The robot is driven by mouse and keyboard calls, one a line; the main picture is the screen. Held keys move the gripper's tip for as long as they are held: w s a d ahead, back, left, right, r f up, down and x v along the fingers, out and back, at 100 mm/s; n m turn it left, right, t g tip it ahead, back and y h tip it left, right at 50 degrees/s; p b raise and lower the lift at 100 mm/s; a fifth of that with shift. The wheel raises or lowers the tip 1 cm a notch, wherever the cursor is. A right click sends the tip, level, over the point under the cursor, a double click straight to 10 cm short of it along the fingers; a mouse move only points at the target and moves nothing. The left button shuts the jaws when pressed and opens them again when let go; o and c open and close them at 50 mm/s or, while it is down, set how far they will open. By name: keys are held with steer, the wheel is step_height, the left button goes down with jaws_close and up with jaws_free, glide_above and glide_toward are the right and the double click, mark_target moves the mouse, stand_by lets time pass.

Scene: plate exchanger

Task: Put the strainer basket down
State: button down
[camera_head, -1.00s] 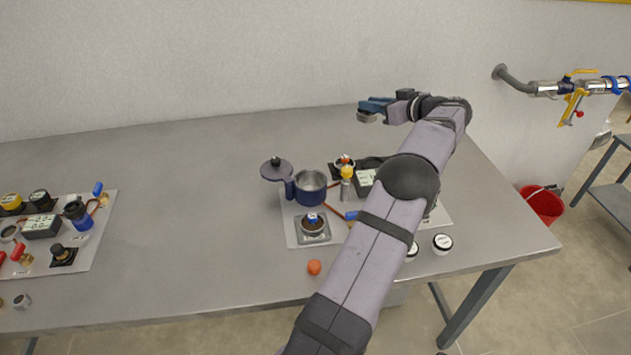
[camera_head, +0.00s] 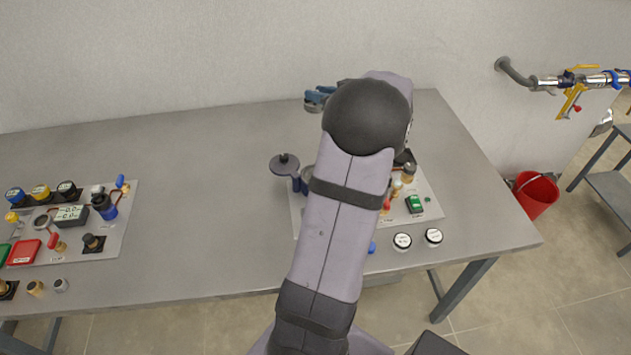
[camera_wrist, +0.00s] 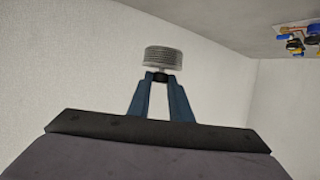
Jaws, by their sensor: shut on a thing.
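The strainer basket (camera_wrist: 163,58) is a short grey mesh cylinder. My gripper (camera_wrist: 161,78) is shut on its dark stub, with the basket beyond the fingertips in the wrist view. In the head view my gripper (camera_head: 318,97) is over the back part of the grey table (camera_head: 190,190), with its blue fingers pointing left.
The right-hand panel (camera_head: 432,203) carries several small fittings, partly behind my arm. Two white-topped round pieces (camera_head: 402,241) stand at the front edge. Another crowded panel (camera_head: 112,238) lies at the left. The table between the panels is bare. A wall rises behind.

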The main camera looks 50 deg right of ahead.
steer(key=s+a+f, duration=0.2)
steer(key=f, duration=0.3)
steer(key=s+a+f+m+h, duration=0.1)
steer(key=s+a+f, duration=0.1)
steer(key=f, duration=0.3)
steer(key=shift+a+f+g, duration=0.2)
steer(key=shift+a+g, duration=0.1)
steer(key=shift+a, duration=0.3)
steer(key=shift+f+p, duration=0.85)
steer(key=shift+f, duration=4.1)
steer(key=shift+f, duration=0.1)
steer(key=shift+f+b, duration=0.45)
steer(key=shift+f, duration=0.05)
